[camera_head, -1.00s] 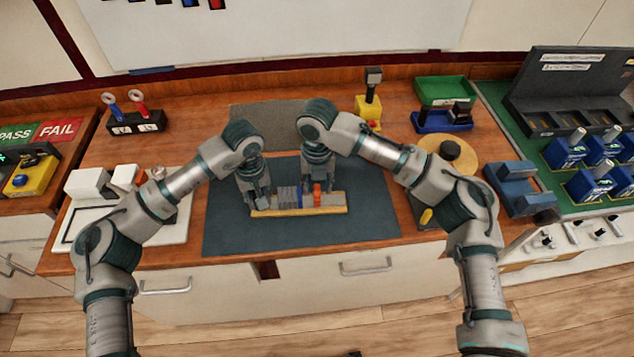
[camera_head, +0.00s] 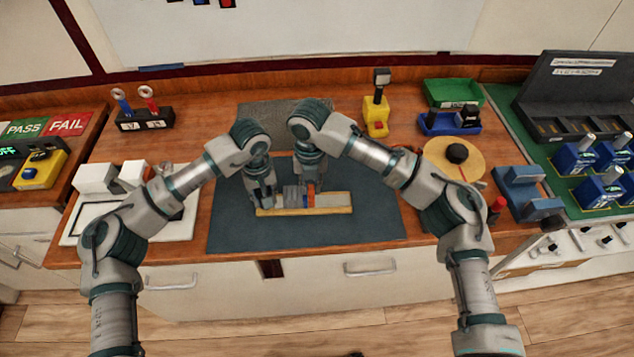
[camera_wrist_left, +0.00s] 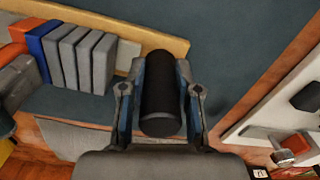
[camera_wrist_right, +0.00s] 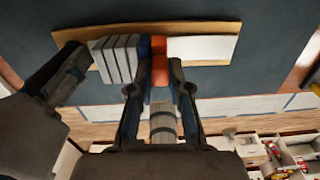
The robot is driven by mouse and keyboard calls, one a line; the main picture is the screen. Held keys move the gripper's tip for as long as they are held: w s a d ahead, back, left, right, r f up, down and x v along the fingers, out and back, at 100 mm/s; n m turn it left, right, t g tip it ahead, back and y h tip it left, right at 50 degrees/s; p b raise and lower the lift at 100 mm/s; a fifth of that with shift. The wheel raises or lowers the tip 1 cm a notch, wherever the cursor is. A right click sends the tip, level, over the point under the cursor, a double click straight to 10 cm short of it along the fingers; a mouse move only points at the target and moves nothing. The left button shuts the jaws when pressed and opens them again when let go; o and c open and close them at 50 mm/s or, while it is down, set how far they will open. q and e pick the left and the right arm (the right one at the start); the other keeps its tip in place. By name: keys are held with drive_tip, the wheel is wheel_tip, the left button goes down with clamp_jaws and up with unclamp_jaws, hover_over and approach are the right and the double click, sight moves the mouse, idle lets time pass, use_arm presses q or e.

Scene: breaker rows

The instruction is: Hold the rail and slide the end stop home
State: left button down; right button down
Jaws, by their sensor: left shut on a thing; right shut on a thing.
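The pale rail (camera_head: 335,199) lies on a yellowish wooden base on the dark mat. Several grey modules (camera_wrist_right: 118,58) stand side by side on its left part, with a blue block (camera_wrist_right: 145,45) at their right. The orange end stop (camera_wrist_right: 159,70) stands right against the blue block, as the left wrist view also shows (camera_wrist_left: 17,30). My right gripper (camera_wrist_right: 158,90) is shut on the orange end stop from above. My left gripper (camera_wrist_left: 160,75) is shut on an upright black cylindrical handle (camera_wrist_left: 160,100) at the rail's left end. The rail right of the stop is bare.
The dark mat (camera_head: 380,215) is clear around the base. A white tray (camera_head: 72,230) stands left, and a round wooden disc (camera_head: 478,160) with a black knob stands right. A yellow device (camera_head: 376,117), green bin (camera_head: 453,92) and blue tray (camera_head: 437,127) stand behind.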

sight(310, 186)
use_arm(q)
drive_tip(key=shift+d, duration=0.2)
use_arm(e)
drive_tip(key=shift+a, duration=0.15)
drive_tip(key=c, duration=1.1)
unclamp_jaws()
use_arm(q)
drive_tip(key=shift+a, duration=0.1)
use_arm(e)
wheel_tip(310, 186, up, 12)
drive_tip(key=shift+f, duration=0.1)
use_arm(q)
drive_tip(key=c, duration=0.7)
unclamp_jaws()
drive_tip(key=shift+c, duration=0.2)
drive_tip(key=shift+r, duration=0.1)
wheel_tip(310, 186, up, 12)
drive_tip(key=shift+f, duration=0.1)
